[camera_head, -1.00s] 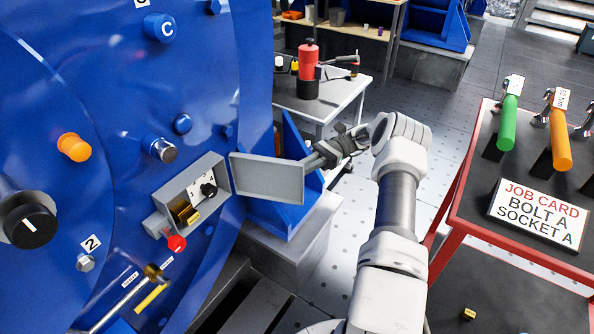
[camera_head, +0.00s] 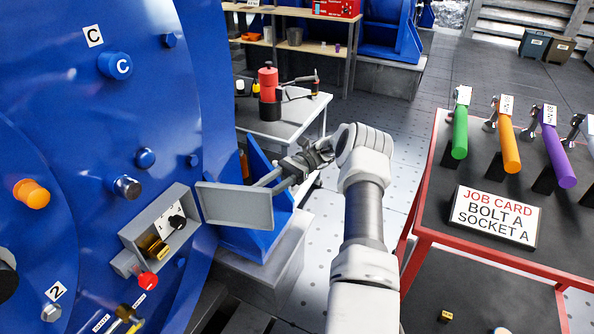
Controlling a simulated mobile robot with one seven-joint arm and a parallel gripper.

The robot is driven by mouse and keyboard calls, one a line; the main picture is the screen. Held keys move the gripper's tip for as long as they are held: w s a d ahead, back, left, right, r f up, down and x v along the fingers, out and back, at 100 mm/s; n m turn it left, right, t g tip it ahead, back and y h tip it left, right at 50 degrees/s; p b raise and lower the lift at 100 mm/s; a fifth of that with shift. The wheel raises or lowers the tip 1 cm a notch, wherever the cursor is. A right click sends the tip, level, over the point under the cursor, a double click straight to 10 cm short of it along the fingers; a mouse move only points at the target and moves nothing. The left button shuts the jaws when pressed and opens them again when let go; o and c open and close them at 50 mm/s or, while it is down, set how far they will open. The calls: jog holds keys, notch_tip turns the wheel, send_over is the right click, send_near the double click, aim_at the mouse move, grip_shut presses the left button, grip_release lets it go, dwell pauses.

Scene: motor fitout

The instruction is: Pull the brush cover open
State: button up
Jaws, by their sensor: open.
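The brush cover (camera_head: 236,206) is a grey rectangular lid, swung wide open to the right of its grey box (camera_head: 129,264) on the blue motor face (camera_head: 75,135). Inside the box I see a black knob on a light plate and a brass-coloured block (camera_head: 152,248). My gripper (camera_head: 275,181) is behind the cover's upper right edge, with its fingers pointing left and down toward it. The jaws are open. The fingertips are partly hidden by the cover, so I cannot tell whether they touch it.
A red-framed bench (camera_head: 425,236) at the right carries several coloured-handled tools and a job card (camera_head: 497,217) reading "BOLT A SOCKET A". A small white table (camera_head: 316,103) with a red-and-black item (camera_head: 268,92) stands behind my arm. Perforated floor lies between.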

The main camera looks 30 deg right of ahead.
jog(key=s+d+r+p, duration=0.6)
jog(key=s+d+r, duration=0.2)
jog(key=r, duration=0.1)
jog(key=shift+s, duration=0.25)
jog(key=shift+r, duration=0.1)
jog(key=shift+c, duration=0.3)
